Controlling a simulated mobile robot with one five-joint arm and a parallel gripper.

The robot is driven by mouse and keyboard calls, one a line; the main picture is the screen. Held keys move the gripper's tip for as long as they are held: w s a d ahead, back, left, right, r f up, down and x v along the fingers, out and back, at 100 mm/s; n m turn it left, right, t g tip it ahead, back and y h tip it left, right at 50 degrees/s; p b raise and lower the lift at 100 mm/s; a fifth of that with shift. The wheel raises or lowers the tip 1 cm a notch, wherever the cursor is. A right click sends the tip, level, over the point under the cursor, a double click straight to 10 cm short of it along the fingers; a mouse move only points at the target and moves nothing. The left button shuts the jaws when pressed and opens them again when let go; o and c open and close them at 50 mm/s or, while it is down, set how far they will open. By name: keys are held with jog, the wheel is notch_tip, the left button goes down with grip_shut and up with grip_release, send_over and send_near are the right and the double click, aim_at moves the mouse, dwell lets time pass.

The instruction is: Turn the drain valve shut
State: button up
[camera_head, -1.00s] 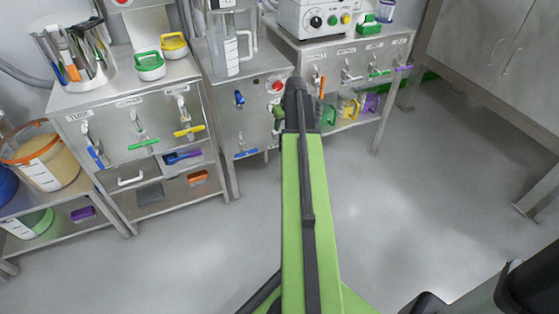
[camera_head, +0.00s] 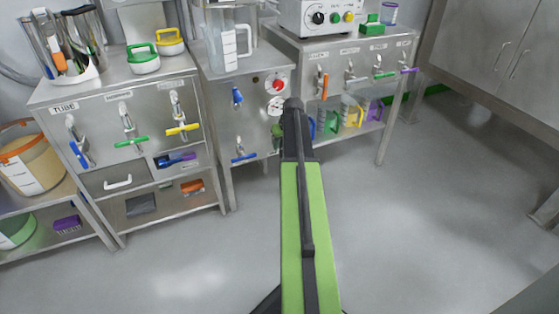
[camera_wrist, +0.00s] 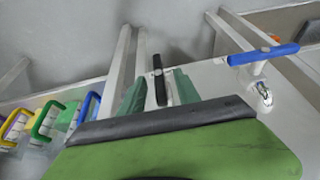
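The middle steel panel (camera_head: 225,122) carries a lever valve with a blue horizontal handle (camera_head: 243,157) low down. The blue handle also shows in the wrist view (camera_wrist: 263,54), beside a chrome fitting (camera_wrist: 264,92). A black lever (camera_wrist: 160,80) stands farther left in the wrist view. I cannot read which valve is marked as the drain. My gripper (camera_wrist: 160,92) has its green fingers apart, one on each side of the black lever as seen. Whether they touch it I cannot tell. In the head view my arm hides most of this spot.
Coloured jugs (camera_head: 352,111) stand on the right shelf. The grey floor (camera_head: 420,220) in front is clear.

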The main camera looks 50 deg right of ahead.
aim_at(281, 148)
jog(key=b+x, duration=0.2)
jog(key=x, duration=0.2)
jog(key=shift+f+b, duration=0.25)
jog(key=shift+b, duration=0.05)
jog(key=shift+r, duration=0.1)
